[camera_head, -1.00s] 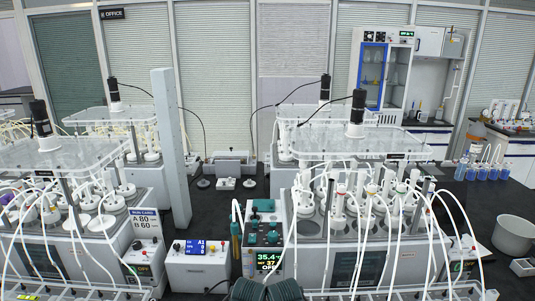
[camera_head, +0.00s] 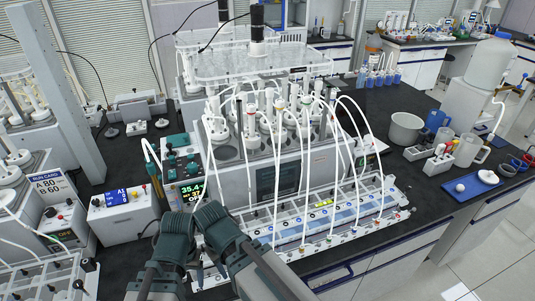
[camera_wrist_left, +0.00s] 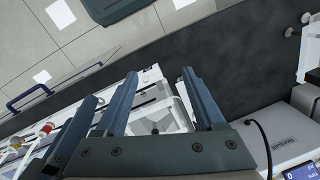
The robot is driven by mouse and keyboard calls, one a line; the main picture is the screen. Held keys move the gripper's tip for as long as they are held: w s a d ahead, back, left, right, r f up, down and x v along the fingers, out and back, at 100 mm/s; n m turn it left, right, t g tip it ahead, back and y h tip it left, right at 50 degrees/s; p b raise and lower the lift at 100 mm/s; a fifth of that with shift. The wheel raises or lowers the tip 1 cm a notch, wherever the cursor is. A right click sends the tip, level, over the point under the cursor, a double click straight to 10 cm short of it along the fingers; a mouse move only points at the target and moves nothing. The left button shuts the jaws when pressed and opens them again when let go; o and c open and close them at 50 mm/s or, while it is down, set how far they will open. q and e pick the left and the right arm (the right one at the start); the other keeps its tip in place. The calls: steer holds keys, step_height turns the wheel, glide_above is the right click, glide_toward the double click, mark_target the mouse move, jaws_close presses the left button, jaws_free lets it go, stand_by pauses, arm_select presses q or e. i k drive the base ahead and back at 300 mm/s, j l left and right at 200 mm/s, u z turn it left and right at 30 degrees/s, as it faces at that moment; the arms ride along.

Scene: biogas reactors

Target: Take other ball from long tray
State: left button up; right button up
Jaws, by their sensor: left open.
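My left gripper (camera_head: 176,228) is low in the head view, in front of the reactor unit. In the left wrist view its fingers (camera_wrist_left: 158,82) are apart, with nothing seen held between them. The dark end of my right arm (camera_head: 222,226) is close beside it; its jaws cannot be made out. A long white tray (camera_head: 290,240) with tubes and blue strips lies along the reactor's front, right of the grippers. No ball can be made out in it. A small white ball (camera_head: 460,187) lies on a blue tray (camera_head: 463,197) at the far right.
The reactor with tubes (camera_head: 280,160) stands behind the long tray. A controller box (camera_head: 185,170) and a white box (camera_head: 123,212) are on the left. A grey pot (camera_head: 405,129) and jugs (camera_head: 468,150) stand right. The dark bench between pot and long tray is mostly clear.

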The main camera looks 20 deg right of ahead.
mark_target(460, 188)
steer(key=z, duration=2.2)
steer(key=i+l, duration=0.2)
steer(key=i+l+u, duration=0.15)
steer(key=l, duration=0.3)
steer(key=i+l, duration=0.3)
steer(key=i+l+u, duration=0.1)
steer(key=l, duration=0.3)
steer(key=i+l, duration=0.3)
steer(key=i+l+u, duration=0.15)
steer(key=l, duration=0.25)
steer(key=i+l, duration=0.2)
steer(key=l, duration=0.2)
steer(key=i+j, duration=0.2)
steer(key=i, duration=0.3)
steer(key=u, duration=0.05)
